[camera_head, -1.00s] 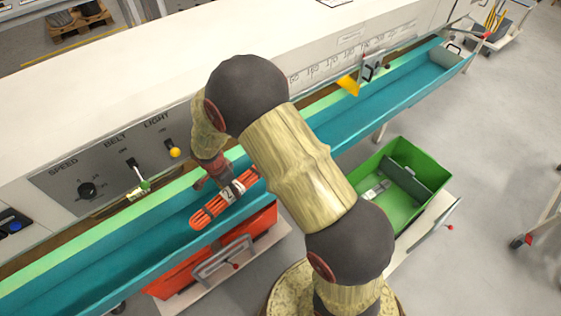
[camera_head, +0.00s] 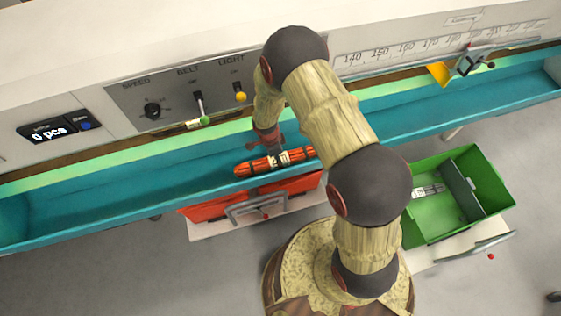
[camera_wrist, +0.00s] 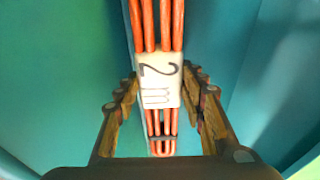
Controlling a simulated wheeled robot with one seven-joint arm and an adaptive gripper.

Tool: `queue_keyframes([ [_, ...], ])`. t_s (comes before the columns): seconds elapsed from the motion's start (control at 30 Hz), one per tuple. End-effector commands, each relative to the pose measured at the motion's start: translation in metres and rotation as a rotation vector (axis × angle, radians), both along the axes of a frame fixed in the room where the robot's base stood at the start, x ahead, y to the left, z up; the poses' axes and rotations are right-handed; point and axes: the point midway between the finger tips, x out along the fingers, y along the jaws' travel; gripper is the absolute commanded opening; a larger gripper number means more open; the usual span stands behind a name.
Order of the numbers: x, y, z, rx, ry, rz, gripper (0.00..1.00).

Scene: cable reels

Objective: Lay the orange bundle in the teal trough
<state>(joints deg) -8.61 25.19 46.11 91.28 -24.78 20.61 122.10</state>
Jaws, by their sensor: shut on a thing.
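The orange bundle (camera_head: 250,167) is a sheaf of thin rods or cables with a white label marked 2. My gripper (camera_head: 280,150) is shut on its middle, around the label. In the wrist view the bundle (camera_wrist: 149,25) runs lengthwise between the two fingers of my gripper (camera_wrist: 160,82). The teal trough (camera_head: 110,190) is a long channel along the machine's front. The bundle appears over the trough's front rim, roughly along its length. Teal surfaces fill the wrist view behind it. I cannot tell whether the bundle touches the trough.
A red bin (camera_head: 205,211) stands below the trough's front side. A green bin (camera_head: 435,225) with a divider is to the right. The machine panel (camera_head: 175,95) with switches rises behind the trough. A yellow flap (camera_head: 440,73) hangs over the trough at the right.

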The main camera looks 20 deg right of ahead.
Motion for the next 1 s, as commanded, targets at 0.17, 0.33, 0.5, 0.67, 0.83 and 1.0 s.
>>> queue_keyframes([
  [0.17,0.001,0.000,-0.011,0.000,-0.002,0.000,0.00],
  [0.33,0.001,0.000,-0.032,0.000,-0.001,0.001,0.00],
  [0.5,0.001,0.000,-0.045,0.000,-0.002,0.000,0.00],
  [0.67,0.002,0.000,-0.043,0.000,-0.003,0.000,0.00],
  [0.83,0.001,0.000,-0.047,0.000,-0.003,0.000,0.00],
  [1.0,0.001,0.000,-0.046,0.000,-0.001,0.000,0.48],
])
